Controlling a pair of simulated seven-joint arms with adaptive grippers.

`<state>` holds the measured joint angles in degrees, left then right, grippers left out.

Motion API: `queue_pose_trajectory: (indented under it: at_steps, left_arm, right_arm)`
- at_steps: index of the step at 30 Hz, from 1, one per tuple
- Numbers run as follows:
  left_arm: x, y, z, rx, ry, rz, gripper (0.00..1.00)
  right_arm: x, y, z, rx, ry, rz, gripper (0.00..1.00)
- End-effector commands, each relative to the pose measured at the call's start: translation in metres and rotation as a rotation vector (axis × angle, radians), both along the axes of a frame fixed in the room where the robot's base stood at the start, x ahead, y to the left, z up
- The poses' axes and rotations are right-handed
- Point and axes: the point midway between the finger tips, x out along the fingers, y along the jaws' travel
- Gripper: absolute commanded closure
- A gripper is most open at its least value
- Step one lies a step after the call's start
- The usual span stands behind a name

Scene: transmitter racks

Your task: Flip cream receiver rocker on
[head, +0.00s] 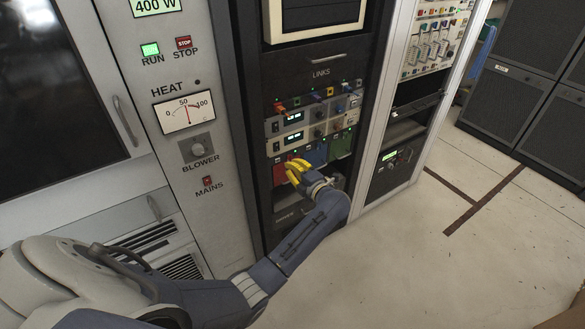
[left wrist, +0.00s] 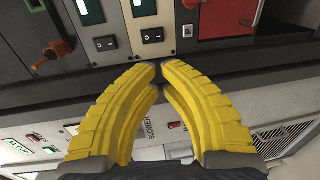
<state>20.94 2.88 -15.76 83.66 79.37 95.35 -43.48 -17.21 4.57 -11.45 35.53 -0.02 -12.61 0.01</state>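My left gripper (head: 290,166), with yellow fingers, is in front of the lower coloured panels. In the left wrist view its fingertips (left wrist: 158,70) nearly meet, with nothing between them. My right gripper is not in view.
A red panel (left wrist: 215,18) and an orange-red toggle (left wrist: 60,47) flank the rockers in the left wrist view. A blue panel (head: 314,156) is beside the gripper. The blower knob (head: 197,147) is on the left cabinet. Open floor (head: 410,265) is at right.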

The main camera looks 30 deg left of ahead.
Motion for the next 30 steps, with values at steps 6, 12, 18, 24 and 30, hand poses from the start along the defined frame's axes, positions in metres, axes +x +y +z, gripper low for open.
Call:
queue_pose_trajectory:
  at_steps: [6,12,18,24,30]
  left_arm:
    - [0.019,0.037,-0.004,0.004,0.001,0.002,1.0]
    - [0.034,0.065,-0.008,0.003,0.001,0.002,1.0]
    - [0.045,0.084,-0.011,0.002,0.0,0.001,1.0]
    - [0.05,0.093,-0.013,0.001,0.0,0.0,1.0]
    - [0.051,0.096,-0.014,0.0,0.0,0.0,1.0]
  right_arm:
    - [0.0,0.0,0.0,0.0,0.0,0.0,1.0]
    - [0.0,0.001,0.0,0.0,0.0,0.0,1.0]
    - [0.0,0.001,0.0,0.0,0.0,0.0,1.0]
    - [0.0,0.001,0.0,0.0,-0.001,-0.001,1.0]
    - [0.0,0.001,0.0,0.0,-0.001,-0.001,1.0]
